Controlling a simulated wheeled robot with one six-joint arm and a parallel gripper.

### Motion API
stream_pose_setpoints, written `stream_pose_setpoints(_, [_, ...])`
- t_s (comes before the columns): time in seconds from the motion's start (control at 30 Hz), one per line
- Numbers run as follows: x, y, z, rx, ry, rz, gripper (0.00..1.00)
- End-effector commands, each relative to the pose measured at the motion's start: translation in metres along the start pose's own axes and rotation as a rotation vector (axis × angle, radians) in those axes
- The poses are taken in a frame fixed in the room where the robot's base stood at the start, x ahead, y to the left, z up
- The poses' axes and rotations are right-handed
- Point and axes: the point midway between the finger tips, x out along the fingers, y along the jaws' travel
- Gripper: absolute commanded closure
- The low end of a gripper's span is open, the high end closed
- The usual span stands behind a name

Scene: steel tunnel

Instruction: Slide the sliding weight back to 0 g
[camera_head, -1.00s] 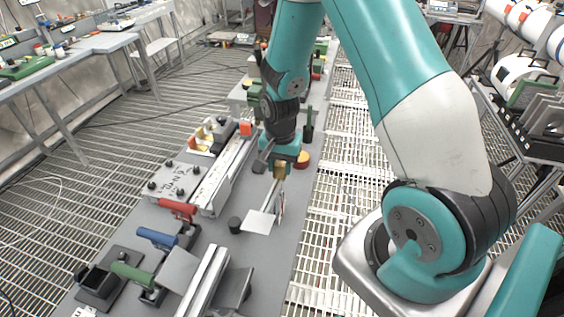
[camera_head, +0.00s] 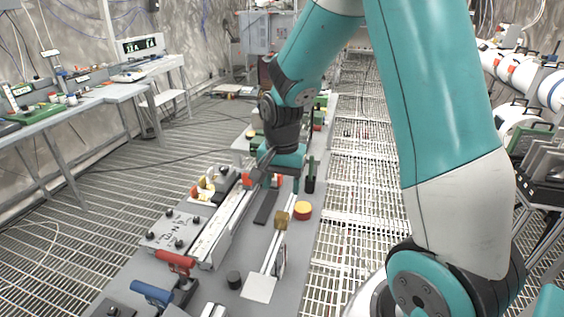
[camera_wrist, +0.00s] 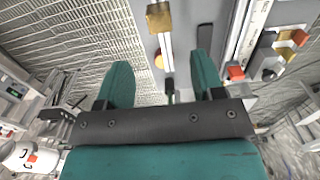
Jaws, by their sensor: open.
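The sliding weight is a brass-coloured block (camera_head: 281,219) on a thin pale beam (camera_head: 274,249) that has a white square pan (camera_head: 259,288) at its near end. In the wrist view the brass block (camera_wrist: 158,18) is at the top, beyond my fingertips. My gripper (camera_wrist: 162,70) is open, its two teal fingers apart with nothing held between them. In the head view it is above and beyond the brass block, apart from it. The fingers are partly hidden there. Scale marks on the beam are too small to read.
A yellow-orange round knob (camera_head: 303,210) stands just right of the beam. A dark bar (camera_head: 265,207) and a long metal rail (camera_head: 222,222) lie to the left. Red (camera_head: 175,262) and blue (camera_head: 152,292) handles are nearer.

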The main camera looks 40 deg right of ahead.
Motion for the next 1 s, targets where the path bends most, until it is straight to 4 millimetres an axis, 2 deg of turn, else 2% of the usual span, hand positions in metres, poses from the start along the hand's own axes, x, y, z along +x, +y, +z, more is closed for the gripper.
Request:
stream_pose_setpoints(0.1, [-0.028,-0.001,0.0,0.0,0.004,-0.004,0.38])
stream_pose_setpoints(0.33, [-0.059,0.0,0.0,0.0,0.0,-0.001,0.38])
stream_pose_setpoints(0.5, [-0.066,0.0,0.001,-0.001,-0.001,0.0,0.38])
stream_pose_setpoints(1.0, [-0.066,0.0,0.002,-0.005,-0.002,0.0,0.38])
